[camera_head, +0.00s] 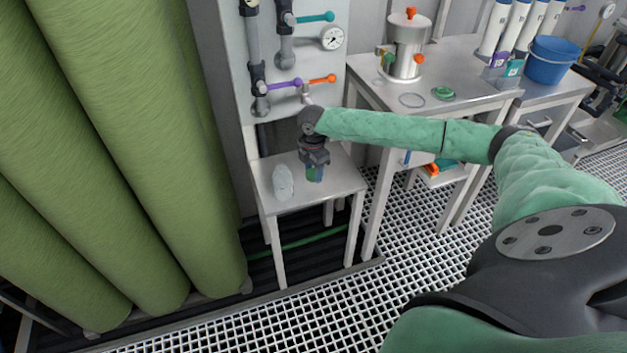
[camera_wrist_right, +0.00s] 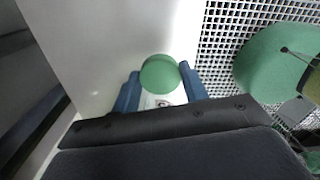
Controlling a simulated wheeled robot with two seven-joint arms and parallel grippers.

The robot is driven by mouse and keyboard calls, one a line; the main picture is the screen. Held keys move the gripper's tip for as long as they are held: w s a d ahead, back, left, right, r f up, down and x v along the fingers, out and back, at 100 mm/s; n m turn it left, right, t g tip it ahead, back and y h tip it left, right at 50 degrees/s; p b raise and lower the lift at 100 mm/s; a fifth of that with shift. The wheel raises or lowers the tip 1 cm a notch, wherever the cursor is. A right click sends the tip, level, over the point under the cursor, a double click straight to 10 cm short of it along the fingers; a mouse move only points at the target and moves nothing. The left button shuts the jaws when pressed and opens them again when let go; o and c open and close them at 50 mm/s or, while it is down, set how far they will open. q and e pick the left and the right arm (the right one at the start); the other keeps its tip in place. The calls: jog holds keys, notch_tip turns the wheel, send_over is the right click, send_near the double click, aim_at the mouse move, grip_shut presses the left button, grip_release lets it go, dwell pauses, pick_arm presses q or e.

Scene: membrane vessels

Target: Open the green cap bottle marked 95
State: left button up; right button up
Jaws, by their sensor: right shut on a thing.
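A round green cap (camera_wrist_right: 160,72) shows in the right wrist view, on top of a pale bottle (camera_wrist_right: 163,98) whose marking is too small to read. My right gripper (camera_head: 315,177) points down over the small grey table (camera_head: 338,182). Its two blue fingers are shut on the green-capped bottle, one on each side at cap height. In the head view the gripper hides most of this bottle. A second, pale translucent bottle-like item (camera_head: 283,183) stands on the table just left of the gripper. My left gripper is in neither view.
A panel with valves and a gauge (camera_head: 332,37) rises behind the table. Large green rolls (camera_head: 150,150) stand at left.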

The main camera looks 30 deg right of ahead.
aim_at(314, 186)
jog(key=shift+f, duration=0.45)
notch_tip(314, 186, down, 4)
jog(key=shift+r, duration=0.1)
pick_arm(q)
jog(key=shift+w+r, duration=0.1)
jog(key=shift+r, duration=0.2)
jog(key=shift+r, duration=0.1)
pick_arm(e)
jog(key=o, duration=1.1)
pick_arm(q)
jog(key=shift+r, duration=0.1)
